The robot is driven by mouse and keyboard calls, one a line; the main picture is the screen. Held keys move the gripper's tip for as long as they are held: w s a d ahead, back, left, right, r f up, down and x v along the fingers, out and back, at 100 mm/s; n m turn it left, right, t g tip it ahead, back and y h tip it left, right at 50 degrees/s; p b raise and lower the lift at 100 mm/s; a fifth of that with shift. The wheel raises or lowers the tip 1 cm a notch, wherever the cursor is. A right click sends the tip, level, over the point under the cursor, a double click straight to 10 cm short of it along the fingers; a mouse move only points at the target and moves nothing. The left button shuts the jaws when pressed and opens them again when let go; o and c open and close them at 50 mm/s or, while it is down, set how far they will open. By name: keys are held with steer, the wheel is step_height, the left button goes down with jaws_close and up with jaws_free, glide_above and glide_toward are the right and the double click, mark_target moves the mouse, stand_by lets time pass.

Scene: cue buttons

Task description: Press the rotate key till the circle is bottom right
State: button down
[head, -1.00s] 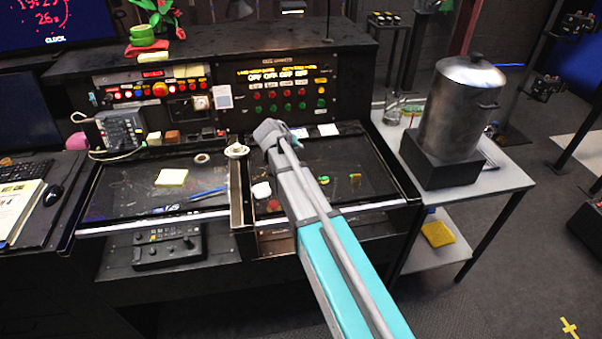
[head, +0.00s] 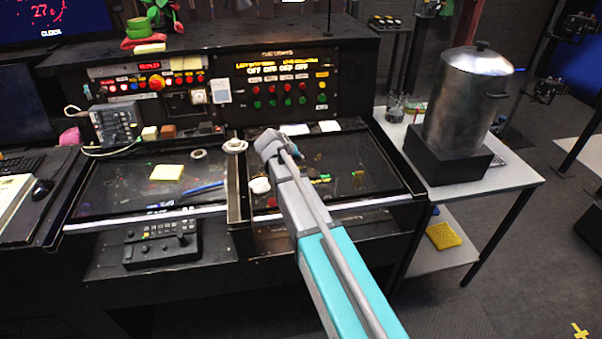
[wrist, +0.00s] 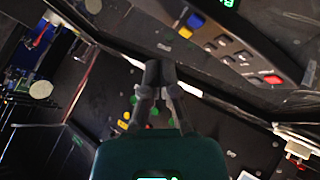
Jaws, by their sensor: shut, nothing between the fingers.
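My gripper (wrist: 160,72) shows in the wrist view with its two dark fingers together and nothing between them. Its tips lie in front of a dark surface, below and left of a slanted key panel (wrist: 235,50). The panel has a blue key (wrist: 195,21), a yellow key (wrist: 185,32), several dark keys and a red key (wrist: 273,79). A green display (wrist: 228,3) is cut off at the top edge. I cannot read which key is the rotate key, and I cannot make out a circle. In the head view my arm reaches over the desk and the fingers cannot be made out.
A console with red and green buttons (head: 287,88) stands behind the desk. A black controller (head: 160,247) sits on the lower shelf at left. A metal pot (head: 465,100) stands on a black block on the white side table (head: 505,175). Yellow notes (head: 166,172) lie on the left glass.

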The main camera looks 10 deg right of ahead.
steer(key=shift+f+b, duration=0.5)
steer(key=shift+f, duration=0.3)
steer(key=shift+f, duration=0.2)
stand_by(0.9)
steer(key=shift+f+b, duration=0.25)
steer(key=shift+b, duration=0.2)
steer(key=shift+f, duration=0.2)
stand_by(0.7)
steer(key=shift+r, duration=0.15)
steer(key=shift+r+p, duration=0.5)
steer(key=shift+r, duration=0.05)
stand_by(0.3)
steer(key=shift+r+p, duration=2.5)
